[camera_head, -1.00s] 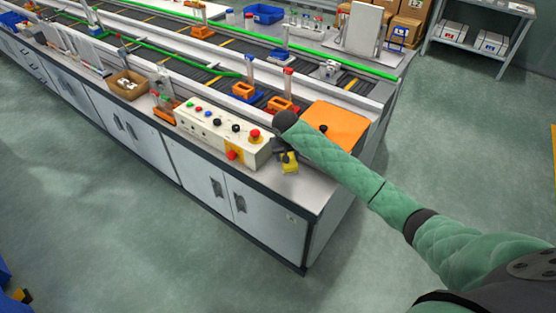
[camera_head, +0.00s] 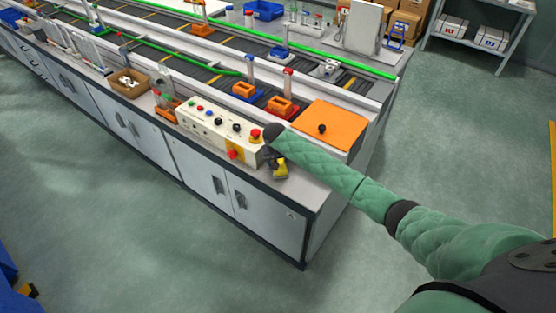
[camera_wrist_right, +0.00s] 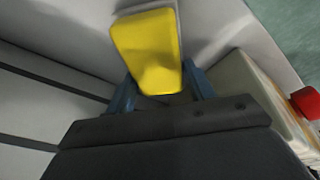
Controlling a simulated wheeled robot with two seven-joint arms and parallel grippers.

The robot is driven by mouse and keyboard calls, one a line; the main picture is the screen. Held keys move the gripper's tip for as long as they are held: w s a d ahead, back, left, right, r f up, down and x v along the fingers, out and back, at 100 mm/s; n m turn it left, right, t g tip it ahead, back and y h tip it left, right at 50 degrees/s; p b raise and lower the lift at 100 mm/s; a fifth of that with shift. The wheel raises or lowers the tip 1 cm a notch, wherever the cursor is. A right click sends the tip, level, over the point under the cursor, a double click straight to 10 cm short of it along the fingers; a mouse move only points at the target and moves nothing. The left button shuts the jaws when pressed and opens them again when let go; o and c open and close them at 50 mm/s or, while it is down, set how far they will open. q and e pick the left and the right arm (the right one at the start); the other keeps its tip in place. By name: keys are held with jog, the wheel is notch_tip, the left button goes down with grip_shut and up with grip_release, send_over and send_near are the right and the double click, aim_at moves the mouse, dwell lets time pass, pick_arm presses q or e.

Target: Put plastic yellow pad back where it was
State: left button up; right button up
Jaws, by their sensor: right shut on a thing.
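The yellow plastic pad (camera_wrist_right: 147,48) fills the upper middle of the right wrist view, between the two blue fingers of my right gripper (camera_wrist_right: 160,95). The gripper is shut on it. In the head view my right gripper (camera_head: 274,160) is at the front edge of the bench, just right of the control box, and the yellow pad (camera_head: 280,169) shows below the wrist. Part of the pad is hidden by the gripper. I cannot tell whether the pad touches the bench. My left gripper is not in view.
The cream control box (camera_head: 215,132) with coloured buttons stands close left of the gripper. Its red button (camera_wrist_right: 306,101) shows at the wrist view's right. An orange board (camera_head: 333,126) with a black knob lies behind my arm. The bench's front right corner (camera_head: 310,197) is clear.

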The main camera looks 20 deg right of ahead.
jog(key=shift+f, duration=0.1)
jog(key=o, duration=1.3)
jog(key=shift+c, duration=0.2)
jog(key=shift+r, duration=0.5)
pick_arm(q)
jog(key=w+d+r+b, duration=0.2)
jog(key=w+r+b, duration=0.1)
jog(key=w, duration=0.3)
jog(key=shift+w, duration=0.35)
pick_arm(e)
jog(key=v, duration=1.1)
